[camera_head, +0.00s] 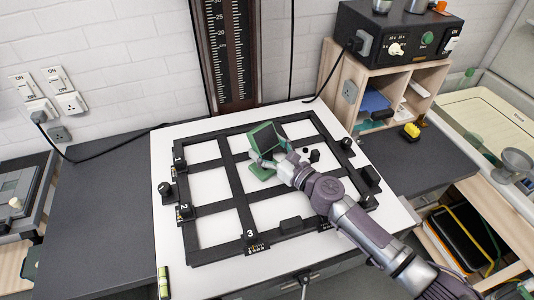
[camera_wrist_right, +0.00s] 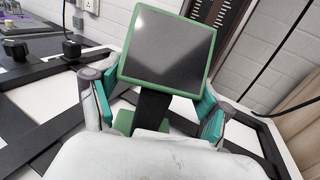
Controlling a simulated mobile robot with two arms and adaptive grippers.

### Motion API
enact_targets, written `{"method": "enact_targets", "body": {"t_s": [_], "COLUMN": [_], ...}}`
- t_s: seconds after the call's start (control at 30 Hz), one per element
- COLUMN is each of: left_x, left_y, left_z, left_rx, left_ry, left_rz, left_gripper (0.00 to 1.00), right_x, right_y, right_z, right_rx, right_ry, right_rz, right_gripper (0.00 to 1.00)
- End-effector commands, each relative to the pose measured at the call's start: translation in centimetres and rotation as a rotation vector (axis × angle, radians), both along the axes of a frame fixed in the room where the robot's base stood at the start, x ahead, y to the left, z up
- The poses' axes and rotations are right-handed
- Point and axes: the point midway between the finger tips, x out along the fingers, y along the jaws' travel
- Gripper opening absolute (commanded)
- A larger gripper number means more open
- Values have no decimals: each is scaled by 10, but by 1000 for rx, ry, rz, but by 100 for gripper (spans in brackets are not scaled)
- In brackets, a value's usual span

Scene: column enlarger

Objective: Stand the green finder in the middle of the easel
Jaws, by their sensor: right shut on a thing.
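The green finder (camera_head: 265,136) has a tilted green-framed dark panel, seen large in the right wrist view (camera_wrist_right: 168,52), and a green foot (camera_head: 261,172). My right gripper (camera_head: 272,158) is shut on the finder below its panel; the teal-lined fingers (camera_wrist_right: 155,108) stand either side of its dark stem. The easel (camera_head: 240,194) is a black frame with crossing bars, lying on a white board. The finder is over the easel's middle area, near a bar crossing. I cannot tell whether its foot touches the easel. My left gripper is not in view.
A dark column with a scale (camera_head: 229,60) rises behind the easel. A black control box (camera_head: 398,38) sits on a wooden shelf at back right. Small black blocks and knobs line the easel's edges. A green-yellow level (camera_head: 163,283) lies at the board's front left.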

Motion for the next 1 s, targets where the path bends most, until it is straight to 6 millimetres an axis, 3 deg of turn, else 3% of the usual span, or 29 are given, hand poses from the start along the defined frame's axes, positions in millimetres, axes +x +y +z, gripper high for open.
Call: {"method": "enact_targets", "body": {"t_s": [0.1, 0.57, 0.6, 0.7, 1.0], "left_x": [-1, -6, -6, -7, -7], "left_y": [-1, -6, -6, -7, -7], "left_z": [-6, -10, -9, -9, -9], "left_rx": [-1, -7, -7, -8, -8], "left_ry": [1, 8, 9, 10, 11], "left_rz": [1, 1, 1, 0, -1], "left_gripper": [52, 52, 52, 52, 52], "right_x": [1, 1, 0, 0, 0], "right_y": [1, 1, 0, 0, 0], "right_z": [-11, -16, -18, -18, -18], "right_rx": [6, 4, 1, 1, 1], "right_ry": [-2, -6, -3, -2, -2], "right_rz": [-1, 0, -1, -1, -1], "right_gripper": [9, 9, 84, 100, 100]}}
